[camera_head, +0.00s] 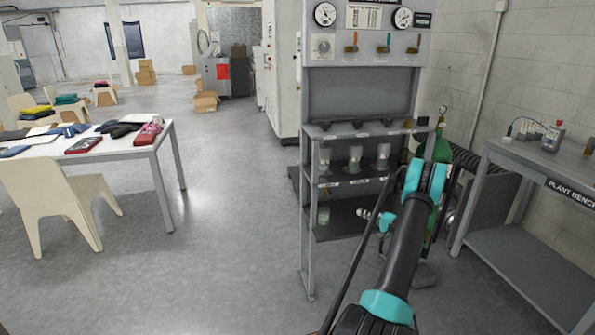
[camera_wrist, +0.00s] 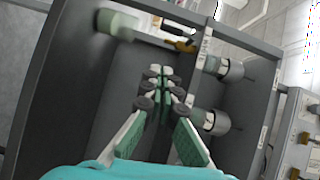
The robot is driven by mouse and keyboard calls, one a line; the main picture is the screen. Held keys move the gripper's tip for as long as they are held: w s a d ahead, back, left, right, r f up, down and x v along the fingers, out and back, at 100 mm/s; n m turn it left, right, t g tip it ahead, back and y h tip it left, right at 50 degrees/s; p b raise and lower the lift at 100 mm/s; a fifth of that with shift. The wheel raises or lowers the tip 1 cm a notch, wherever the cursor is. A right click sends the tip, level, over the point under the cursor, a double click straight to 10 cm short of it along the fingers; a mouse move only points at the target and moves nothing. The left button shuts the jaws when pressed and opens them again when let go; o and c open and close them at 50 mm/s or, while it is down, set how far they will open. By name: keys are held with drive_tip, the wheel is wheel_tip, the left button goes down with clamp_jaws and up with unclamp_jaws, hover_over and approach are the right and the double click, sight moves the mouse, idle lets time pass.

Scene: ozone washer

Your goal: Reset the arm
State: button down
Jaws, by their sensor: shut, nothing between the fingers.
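My arm (camera_head: 405,245), black with teal joints, reaches forward to the grey metal rack (camera_head: 306,240) in the head view. My gripper (camera_head: 364,213) is small there, at the rack's lower shelf level and partly hidden by the arm. In the wrist view my gripper (camera_wrist: 160,78) has its green-padded fingers drawn together at the tips, with nothing between them. The wrist view is tilted, and the dark shelf surface fills the space behind the fingers.
Several pale cups (camera_head: 355,158) stand on the rack's middle shelf; a greenish cup (camera_head: 323,214) is on the lower shelf. In the wrist view a cup (camera_wrist: 215,121) is close right of the fingers. A plant bench (camera_head: 530,255) is at right. Open floor (camera_head: 235,240) lies left.

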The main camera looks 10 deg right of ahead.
drive_tip(key=s+a+r+n+g+h, duration=0.1)
drive_tip(key=a+r+g, duration=0.1)
drive_tip(key=a+r, duration=0.3)
drive_tip(key=a+r+n+g, duration=0.1)
drive_tip(key=a+r+g, duration=0.15)
drive_tip(key=a, duration=0.55)
drive_tip(key=s+a+r+n+g+h, duration=0.3)
drive_tip(key=s+a+r, duration=0.4)
drive_tip(key=s+a, duration=0.55)
drive_tip(key=s+a+f+n+g+h, duration=0.1)
drive_tip(key=s+a+n+h, duration=0.1)
drive_tip(key=s, duration=1.3)
drive_tip(key=s+a+f+n+g+h, duration=0.1)
drive_tip(key=s+h, duration=0.3)
drive_tip(key=s, duration=1)
drive_tip(key=shift+s+a+n, duration=0.4)
drive_tip(key=shift+a+n, duration=0.35)
drive_tip(key=shift+n, duration=0.15)
